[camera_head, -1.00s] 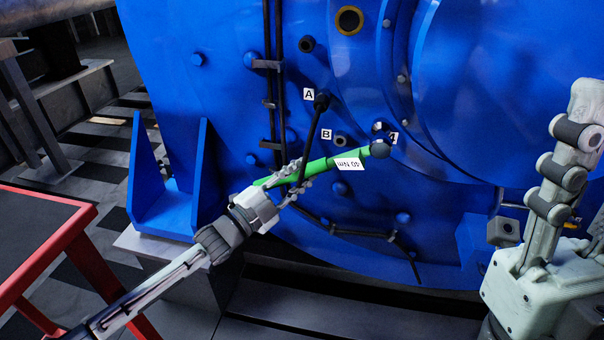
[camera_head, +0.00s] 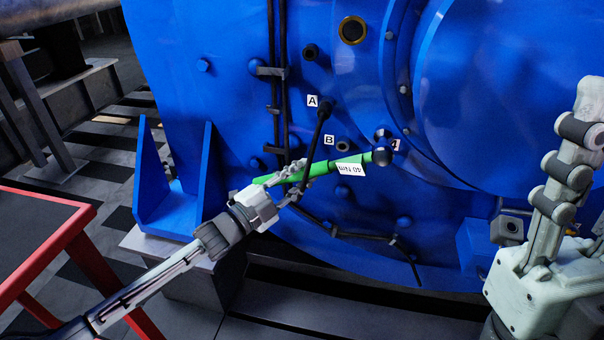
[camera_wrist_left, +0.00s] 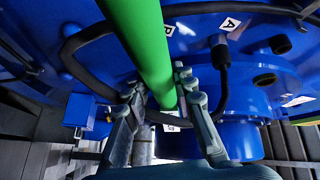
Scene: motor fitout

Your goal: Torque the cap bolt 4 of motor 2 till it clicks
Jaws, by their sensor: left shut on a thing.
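The green torque wrench (camera_head: 318,169) carries a white "40 Nm" label. Its dark round head (camera_head: 382,153) is at the bolt place beside the label 4 (camera_head: 396,145) on the blue motor (camera_head: 230,110). The head covers the bolt, so I cannot tell how it is seated. My left gripper (camera_head: 292,180) is shut on the wrench's green handle near its lower left end. The left wrist view shows the handle (camera_wrist_left: 140,45) running between the two fingers (camera_wrist_left: 158,100).
A black cable (camera_head: 318,135) hangs from the port at label A (camera_head: 312,101), close behind the wrench and left gripper. An open port (camera_head: 343,146) sits by label B (camera_head: 328,140). A red table frame (camera_head: 75,225) stands at the left.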

